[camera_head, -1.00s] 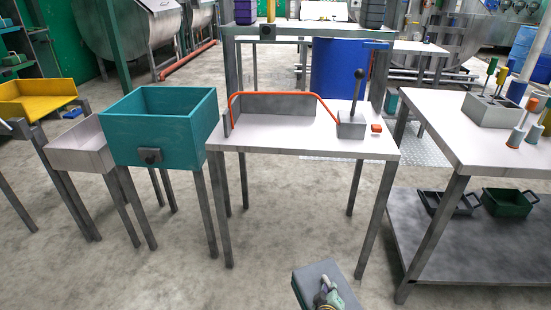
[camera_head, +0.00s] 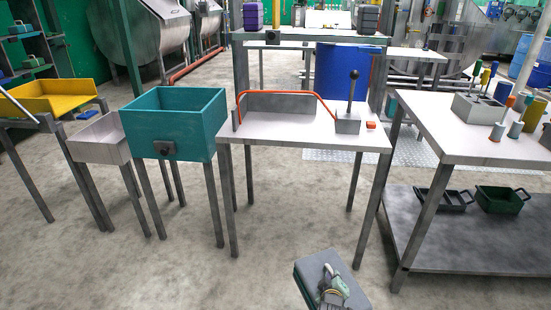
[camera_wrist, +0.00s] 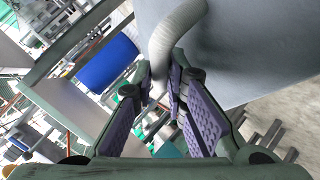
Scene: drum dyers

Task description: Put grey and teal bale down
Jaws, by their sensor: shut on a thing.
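The bale (camera_head: 313,267) is a grey block with a curved handle, at the bottom centre of the head view. My gripper (camera_head: 332,290) is over its top, at the handle. In the wrist view the bale (camera_wrist: 255,45) fills the upper right as a large smooth grey face, with a pale handle (camera_wrist: 178,35) arching from it. My gripper (camera_wrist: 165,80) is shut on that handle.
The table bears an orange rail (camera_head: 285,94) and a lever box (camera_head: 347,122). To its left stand a teal bin (camera_head: 180,125), a pale tray (camera_head: 97,140) and a yellow tray (camera_head: 55,97). A workbench (camera_head: 465,140) stands at right. Floor between is clear.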

